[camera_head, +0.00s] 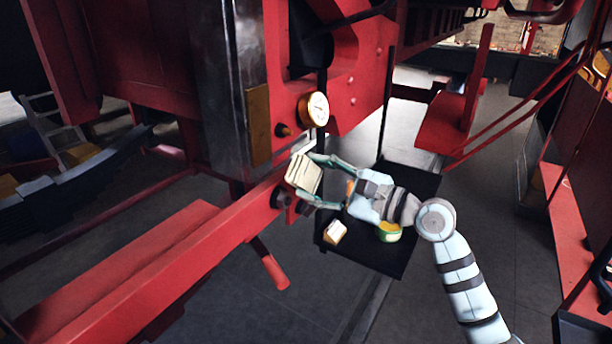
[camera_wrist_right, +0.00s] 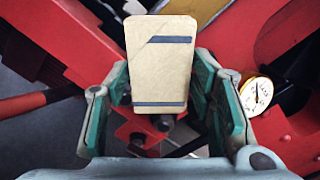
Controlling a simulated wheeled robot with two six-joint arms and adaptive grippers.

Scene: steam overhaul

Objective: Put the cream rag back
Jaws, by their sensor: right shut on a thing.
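The cream rag (camera_head: 304,174) is a folded block with blue stripes, and it fills the middle of the right wrist view (camera_wrist_right: 161,70). My right gripper (camera_head: 312,181) is shut on it, with one finger on each side. The rag is held up in front of the red beam, near the brass gauge. The green fingers also show in the right wrist view (camera_wrist_right: 160,95). My left gripper is not in view.
A black tray or stand (camera_head: 372,256) is below my right arm. It carries a green tin (camera_head: 389,232) and a small cream block (camera_head: 335,232). A round gauge (camera_head: 314,110) sits on the red machine close above the rag. A red beam (camera_head: 190,249) runs along the left.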

